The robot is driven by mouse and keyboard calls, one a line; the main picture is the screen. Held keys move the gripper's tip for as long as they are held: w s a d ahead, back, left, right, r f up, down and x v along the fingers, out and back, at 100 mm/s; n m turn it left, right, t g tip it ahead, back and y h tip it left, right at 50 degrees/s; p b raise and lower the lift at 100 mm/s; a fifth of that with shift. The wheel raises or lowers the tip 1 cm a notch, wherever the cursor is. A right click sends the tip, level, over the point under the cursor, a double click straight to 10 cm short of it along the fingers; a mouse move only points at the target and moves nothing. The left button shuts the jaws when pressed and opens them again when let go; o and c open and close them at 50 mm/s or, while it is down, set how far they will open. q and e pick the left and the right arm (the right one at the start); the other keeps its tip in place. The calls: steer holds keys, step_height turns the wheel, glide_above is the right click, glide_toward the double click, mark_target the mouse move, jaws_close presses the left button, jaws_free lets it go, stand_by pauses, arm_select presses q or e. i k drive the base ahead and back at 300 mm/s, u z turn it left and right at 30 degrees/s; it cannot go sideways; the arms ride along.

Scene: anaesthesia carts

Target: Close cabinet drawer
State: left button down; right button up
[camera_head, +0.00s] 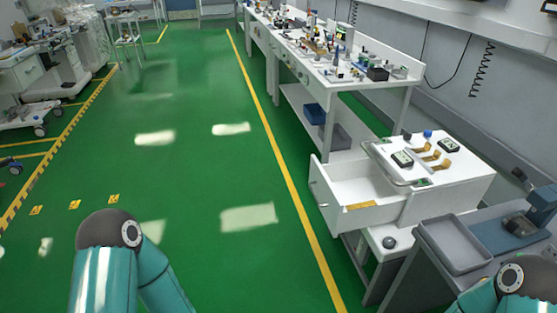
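A white cabinet (452,191) stands at the right of the view, with small devices and yellow pieces on its top. Its upper drawer (347,192) is pulled out toward the left, over the green floor. The drawer's inside shows and looks mostly empty, with a yellow label on its near side. My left arm comes in at the bottom left and my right arm at the bottom right corner. Only teal arm links and dark joints show. Neither gripper is in the picture, and neither visible arm part touches the drawer.
A grey tray (455,245) and a blue-grey device (513,229) sit on a grey surface close to the cabinet at the lower right. A long white workbench (335,75) with many items stands behind the cabinet. The green floor (185,130) left of the yellow line is clear.

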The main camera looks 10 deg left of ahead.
mark_target(354, 194)
steer(key=z, duration=0.1)
steer(key=i, duration=1.3)
steer(key=z, duration=0.8)
